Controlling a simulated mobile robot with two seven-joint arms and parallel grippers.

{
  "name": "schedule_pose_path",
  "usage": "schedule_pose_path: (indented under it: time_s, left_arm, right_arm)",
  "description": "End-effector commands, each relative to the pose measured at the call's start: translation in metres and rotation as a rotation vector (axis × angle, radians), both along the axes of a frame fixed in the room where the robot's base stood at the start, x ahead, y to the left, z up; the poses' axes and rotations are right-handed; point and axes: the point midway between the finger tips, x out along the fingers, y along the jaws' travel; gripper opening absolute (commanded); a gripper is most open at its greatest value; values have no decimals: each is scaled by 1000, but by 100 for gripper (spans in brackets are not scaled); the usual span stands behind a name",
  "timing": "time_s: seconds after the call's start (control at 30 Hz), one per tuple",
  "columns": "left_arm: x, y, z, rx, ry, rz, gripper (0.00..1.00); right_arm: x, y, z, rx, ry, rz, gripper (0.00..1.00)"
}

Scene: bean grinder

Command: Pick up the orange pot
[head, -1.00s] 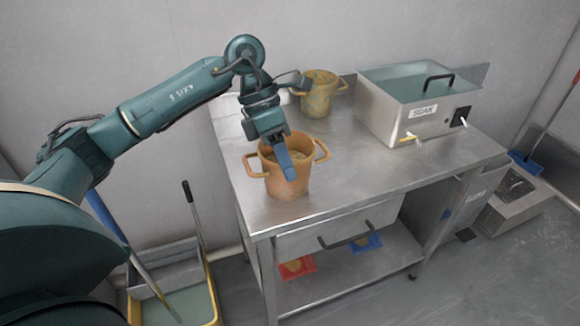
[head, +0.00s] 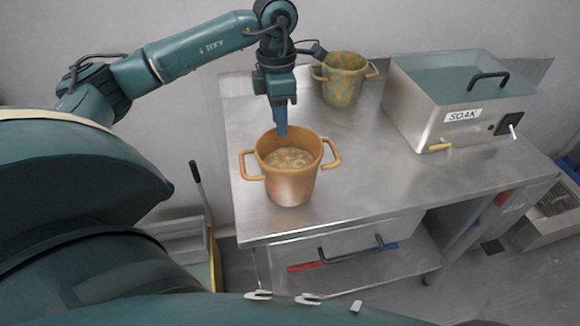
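The orange pot (head: 291,186) stands upright on the steel table, with a loop handle on its left and right sides and a tan, grainy filling visible inside. My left gripper (head: 281,130) hangs pointing down at the pot's far rim. Its blue fingers line up as one narrow strip, so the gap between them does not show. I cannot tell whether the fingers touch the rim or hover behind it. My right gripper is not in view.
A mottled yellow-green pot (head: 343,84) stands behind, near the wall. A steel box labelled SOAK (head: 437,131) with a black-handled lid is at the table's back right. The steel table (head: 390,185) is clear right of the orange pot.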

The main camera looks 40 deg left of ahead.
Motion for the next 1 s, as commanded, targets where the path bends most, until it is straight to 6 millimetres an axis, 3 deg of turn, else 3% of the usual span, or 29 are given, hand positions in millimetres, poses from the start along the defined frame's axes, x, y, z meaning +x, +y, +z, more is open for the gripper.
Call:
schedule_pose_path:
  time_s: [0.17, 0.5, 0.77, 1.0]
  left_arm:
    - [-1, -1, -11, 1, 2, 0, 34]
    - [-4, -5, -55, 0, 0, -1, 34]
    - [-4, -5, -58, 0, -1, -1, 34]
    - [-4, -5, -58, -1, -1, -1, 14]
  right_arm:
    - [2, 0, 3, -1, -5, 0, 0]
    - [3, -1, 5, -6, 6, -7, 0]
    - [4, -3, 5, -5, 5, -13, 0]
    - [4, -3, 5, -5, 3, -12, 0]
